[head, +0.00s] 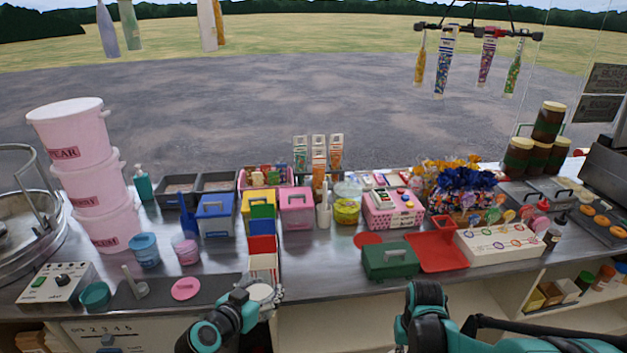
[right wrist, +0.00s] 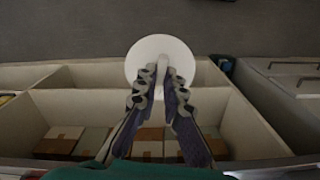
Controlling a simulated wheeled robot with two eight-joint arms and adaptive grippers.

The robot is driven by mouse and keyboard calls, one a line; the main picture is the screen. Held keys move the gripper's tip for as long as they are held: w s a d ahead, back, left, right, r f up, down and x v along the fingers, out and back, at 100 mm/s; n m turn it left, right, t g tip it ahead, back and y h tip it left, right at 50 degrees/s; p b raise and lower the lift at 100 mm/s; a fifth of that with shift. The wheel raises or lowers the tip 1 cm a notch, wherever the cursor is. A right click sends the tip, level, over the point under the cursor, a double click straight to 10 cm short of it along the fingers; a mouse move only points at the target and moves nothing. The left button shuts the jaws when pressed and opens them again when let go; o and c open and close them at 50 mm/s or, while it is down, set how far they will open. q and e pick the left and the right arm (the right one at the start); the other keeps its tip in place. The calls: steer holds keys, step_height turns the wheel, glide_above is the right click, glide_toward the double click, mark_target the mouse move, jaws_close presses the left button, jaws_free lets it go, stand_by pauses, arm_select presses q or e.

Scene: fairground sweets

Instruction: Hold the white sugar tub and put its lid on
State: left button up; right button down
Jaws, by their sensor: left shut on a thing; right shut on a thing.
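The white sugar tub (head: 261,292) is at the counter's front edge in the head view, small and partly hidden by my left gripper (head: 264,299), which is shut on it. Whether sugar is inside I cannot tell. In the right wrist view, my right gripper (right wrist: 161,75) is shut on the upright grip of the round white lid (right wrist: 151,48). The lid is in front of the open shelves, apart from any tub in that view. The right gripper does not show in the head view.
Open shelves (right wrist: 90,105) with small boxes lie below the counter. A dark mat (head: 215,286) with a pink disc (head: 186,289) is left of the tub. A green box (head: 390,261) and a red tray (head: 437,252) stand right. Tall pink buckets (head: 90,180) are far left.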

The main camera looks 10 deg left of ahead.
arm_select(q)
steer(key=w+d+f+m+g+h, duration=0.1)
steer(key=d+f+m+g+h, duration=0.3)
steer(key=d, duration=0.4)
steer(key=w+d+f+m+g+h, duration=0.1)
steer(key=d+f+m+g+h, duration=0.4)
steer(key=d+m, duration=0.3)
steer(key=shift+d+g, duration=0.2)
steer(key=shift+g, duration=0.3)
steer(key=shift+w, duration=0.1)
steer(key=o, duration=1.3)
steer(key=c, duration=0.4)
steer(key=shift+o, duration=0.2)
